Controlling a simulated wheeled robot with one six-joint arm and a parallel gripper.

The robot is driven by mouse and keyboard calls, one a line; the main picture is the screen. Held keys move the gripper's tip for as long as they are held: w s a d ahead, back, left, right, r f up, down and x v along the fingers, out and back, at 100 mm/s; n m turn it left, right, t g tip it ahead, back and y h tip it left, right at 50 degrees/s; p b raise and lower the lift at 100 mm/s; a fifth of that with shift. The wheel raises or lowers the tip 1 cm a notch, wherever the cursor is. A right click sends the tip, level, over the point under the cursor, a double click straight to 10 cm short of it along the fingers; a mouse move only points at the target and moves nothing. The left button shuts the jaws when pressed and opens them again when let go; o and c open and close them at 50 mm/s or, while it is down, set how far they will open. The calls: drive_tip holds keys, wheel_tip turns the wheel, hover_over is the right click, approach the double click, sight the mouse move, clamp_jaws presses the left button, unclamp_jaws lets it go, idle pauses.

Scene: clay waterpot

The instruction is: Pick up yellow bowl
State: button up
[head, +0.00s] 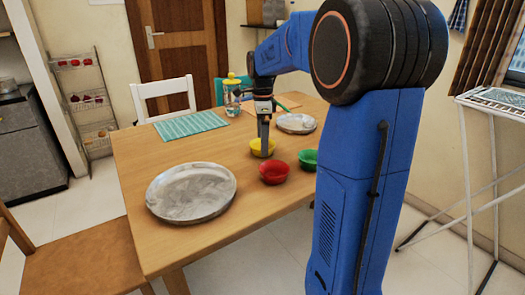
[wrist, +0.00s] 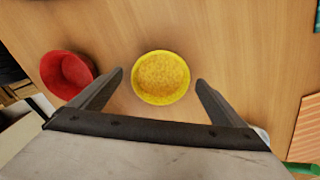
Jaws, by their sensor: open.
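The yellow bowl (head: 257,150) stands upright on the wooden table in the head view, partly hidden by my gripper (head: 265,146). In the wrist view the yellow bowl (wrist: 161,77) lies ahead, roughly centred between the two fingers. My gripper (wrist: 158,85) is open and empty there, with one finger on each side of the bowl's near part. In the head view my gripper points down at the bowl. I cannot tell whether a finger touches the rim.
A red bowl (head: 274,173) stands close in front, and a green bowl (head: 309,159) is to the right, partly behind my arm. A large plate (head: 191,191) lies at the table's near left. A smaller plate (head: 296,123) and a yellow-topped jar (head: 232,97) stand farther back.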

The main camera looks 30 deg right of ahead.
drive_tip(key=shift+f, duration=1.25)
drive_tip(key=shift+c, duration=0.7)
drive_tip(key=c, duration=1)
drive_tip(key=shift+r, duration=0.15)
